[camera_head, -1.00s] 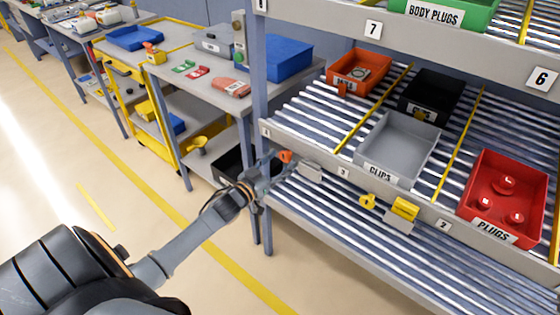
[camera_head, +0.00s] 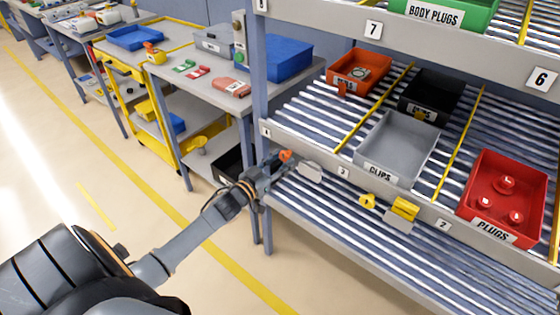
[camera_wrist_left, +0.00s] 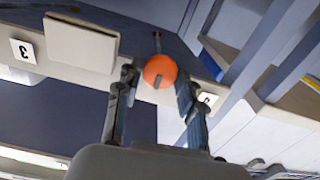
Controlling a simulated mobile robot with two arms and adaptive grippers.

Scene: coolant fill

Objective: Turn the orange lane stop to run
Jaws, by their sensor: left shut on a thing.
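The orange lane stop (camera_head: 286,155) is a small knob on the front rail of the flow rack, at the left end of the lane. In the left wrist view its round orange face (camera_wrist_left: 160,71) with a dark bar sits between the fingertips. My left gripper (camera_head: 278,160) is at the rail, shut on the orange lane stop; it also shows in the left wrist view (camera_wrist_left: 157,85). A grey plate (camera_head: 309,172) is beside the stop on the rail, and it shows in the left wrist view (camera_wrist_left: 82,43). My right gripper is not in view.
A yellow lane stop (camera_head: 367,201) and yellow block (camera_head: 404,208) are farther right on the rail. A grey CLIPS bin (camera_head: 398,148), red PLUGS bin (camera_head: 507,198), black bin (camera_head: 431,94) and orange bin (camera_head: 359,70) stand on the rollers.

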